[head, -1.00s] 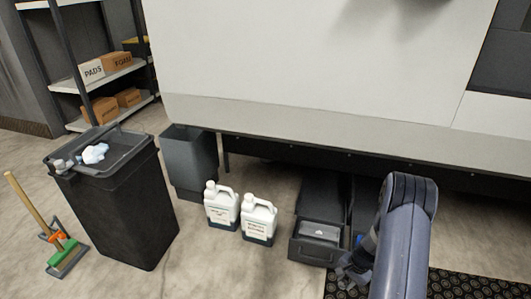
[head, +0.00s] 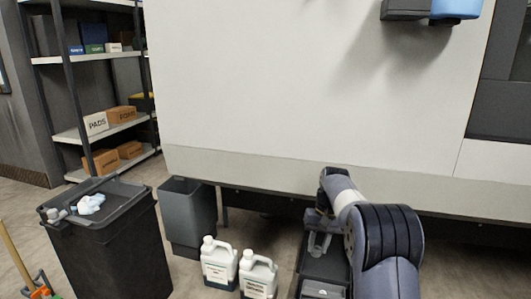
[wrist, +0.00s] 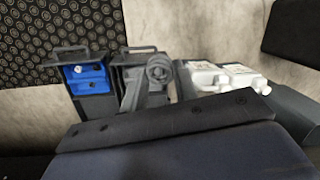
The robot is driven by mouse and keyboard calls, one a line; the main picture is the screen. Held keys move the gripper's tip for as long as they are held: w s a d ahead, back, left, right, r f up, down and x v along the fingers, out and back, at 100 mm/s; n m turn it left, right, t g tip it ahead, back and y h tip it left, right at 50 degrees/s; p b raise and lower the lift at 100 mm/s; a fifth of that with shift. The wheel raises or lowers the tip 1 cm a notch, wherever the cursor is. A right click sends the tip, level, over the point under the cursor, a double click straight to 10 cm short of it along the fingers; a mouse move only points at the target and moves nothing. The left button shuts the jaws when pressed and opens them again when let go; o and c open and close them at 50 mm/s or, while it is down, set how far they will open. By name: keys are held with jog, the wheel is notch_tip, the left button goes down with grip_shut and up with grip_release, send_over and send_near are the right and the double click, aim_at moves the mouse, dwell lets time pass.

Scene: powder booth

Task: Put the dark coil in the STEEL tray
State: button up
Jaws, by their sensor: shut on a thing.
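My gripper (head: 318,243) hangs at the end of my bent arm, over the dark tray space under the machine. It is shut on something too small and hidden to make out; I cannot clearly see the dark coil. A grey tray (wrist: 127,76) with a handle shows in the wrist view, partly covered by a grey jointed shape with a round end. In the head view a grey box-like piece (head: 322,290) shows low in the tray area. No STEEL label is readable.
A tray with blue contents (wrist: 90,77) stands beside the grey one, near a black perforated mat (wrist: 60,40). Two white jugs (head: 219,263) stand left of the trays. A grey bin (head: 188,215) and black bin (head: 105,245) are farther left. The machine's lower edge (head: 260,172) overhangs.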

jog(key=r+p, duration=0.2)
jog(key=p, duration=0.1)
jog(key=shift+s+a+r, duration=0.15)
jog(key=shift+s+r, duration=0.2)
jog(key=shift+r, duration=0.05)
jog(key=s+r+p, duration=1.4)
jog(key=r+p, duration=0.2)
jog(key=p, duration=1.6)
jog(key=shift+s+r, duration=0.35)
jog(key=shift+s, duration=0.05)
